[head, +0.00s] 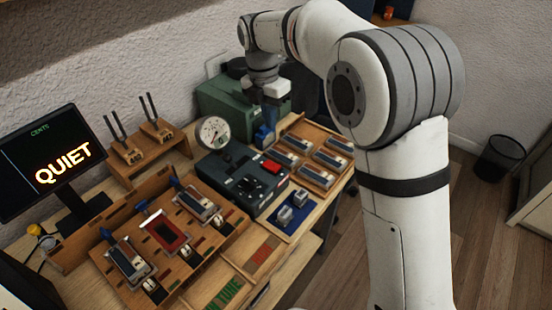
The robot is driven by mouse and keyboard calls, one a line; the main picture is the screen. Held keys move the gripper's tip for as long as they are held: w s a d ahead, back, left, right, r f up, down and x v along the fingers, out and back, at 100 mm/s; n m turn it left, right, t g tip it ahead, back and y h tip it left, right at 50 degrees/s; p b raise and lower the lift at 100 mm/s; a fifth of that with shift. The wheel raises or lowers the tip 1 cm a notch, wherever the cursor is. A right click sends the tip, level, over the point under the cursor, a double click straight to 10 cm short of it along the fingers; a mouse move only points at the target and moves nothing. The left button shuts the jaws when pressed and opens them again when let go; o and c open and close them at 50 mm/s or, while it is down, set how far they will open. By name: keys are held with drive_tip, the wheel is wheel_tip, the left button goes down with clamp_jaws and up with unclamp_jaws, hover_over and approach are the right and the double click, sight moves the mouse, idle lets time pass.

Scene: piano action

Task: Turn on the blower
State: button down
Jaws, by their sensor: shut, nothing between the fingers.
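A dark control box (243,188) stands mid-bench, with a red switch (271,165) on its top right and a black knob area in front. A round white dial gauge (213,132) stands at its back left. A green box (226,106) sits behind, against the wall. No label shows which of these is the blower. My gripper (268,115) points down behind the control box and to the right of the green box, apart from the red switch in the picture. It is shut and empty; its fingertips are small and partly unclear beside a blue patch.
A screen (45,160) reading "QUIET" stands at the left. A wooden rack (130,160) holds upright forks. Wooden trays with metal-and-blue parts lie in front and at right. A blue mat (284,229) bears small grey blocks. A bin (498,158) stands on the floor.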

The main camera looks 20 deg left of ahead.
sight(276, 167)
drive_tip(key=f, duration=0.4)
drive_tip(key=d+f+p, duration=0.1)
drive_tip(key=f, duration=0.8)
drive_tip(key=shift+s+d+f, duration=0.3)
drive_tip(key=shift+s, duration=0.05)
